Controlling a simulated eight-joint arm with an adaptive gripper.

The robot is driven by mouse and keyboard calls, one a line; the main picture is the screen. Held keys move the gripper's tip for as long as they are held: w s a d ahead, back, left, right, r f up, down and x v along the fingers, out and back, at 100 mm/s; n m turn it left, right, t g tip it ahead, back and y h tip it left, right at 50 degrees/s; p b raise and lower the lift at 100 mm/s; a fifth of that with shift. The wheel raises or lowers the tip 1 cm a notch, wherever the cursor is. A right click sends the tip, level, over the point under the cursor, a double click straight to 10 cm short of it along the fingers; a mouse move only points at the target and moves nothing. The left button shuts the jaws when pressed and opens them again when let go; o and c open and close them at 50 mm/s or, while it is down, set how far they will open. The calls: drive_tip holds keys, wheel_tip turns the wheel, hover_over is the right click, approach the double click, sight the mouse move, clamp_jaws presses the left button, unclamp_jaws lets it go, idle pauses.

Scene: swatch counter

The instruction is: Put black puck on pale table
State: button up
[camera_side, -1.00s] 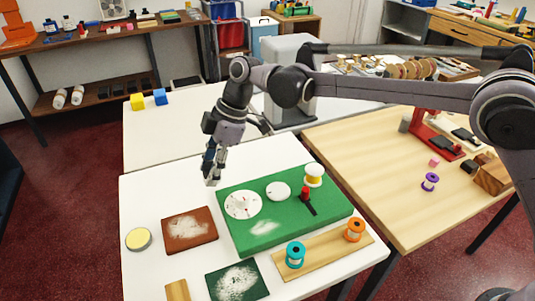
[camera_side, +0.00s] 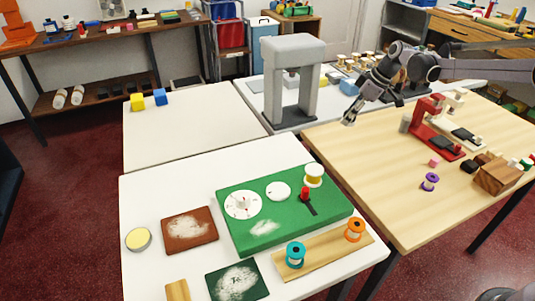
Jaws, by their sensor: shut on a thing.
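My gripper (camera_side: 348,118) is in the upper right middle of the side view, pointing down and left. It appears above the far left part of the pale wooden table (camera_side: 390,205). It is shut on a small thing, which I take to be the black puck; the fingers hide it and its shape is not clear. No black puck shows lying elsewhere. The gripper looks raised above the tabletop, but the exact gap cannot be told.
A grey press (camera_side: 307,75) stands left of my gripper. A red device (camera_side: 428,122), a purple spool (camera_side: 430,181) and a wooden block (camera_side: 495,177) occupy the pale table's right side. Its middle and front left are clear. A green board (camera_side: 240,190) lies on the white table.

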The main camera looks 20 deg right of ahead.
drive_tip(key=s+d+f+m+t+h, duration=0.1)
drive_tip(key=s+d+m, duration=0.3)
drive_tip(key=d, duration=0.8)
drive_tip(key=s+d+f+m+h, duration=0.1)
drive_tip(key=s+d+m, duration=0.1)
drive_tip(key=s+d, duration=0.8)
hover_over(381, 142)
drive_tip(key=s, duration=0.2)
drive_tip(key=f, duration=0.6)
drive_tip(key=shift+w+d+f, duration=0.2)
drive_tip(key=shift+f, duration=2.05)
drive_tip(key=shift+f, duration=0.15)
drive_tip(key=o, duration=1)
drive_tip(key=shift+o, duration=0.2)
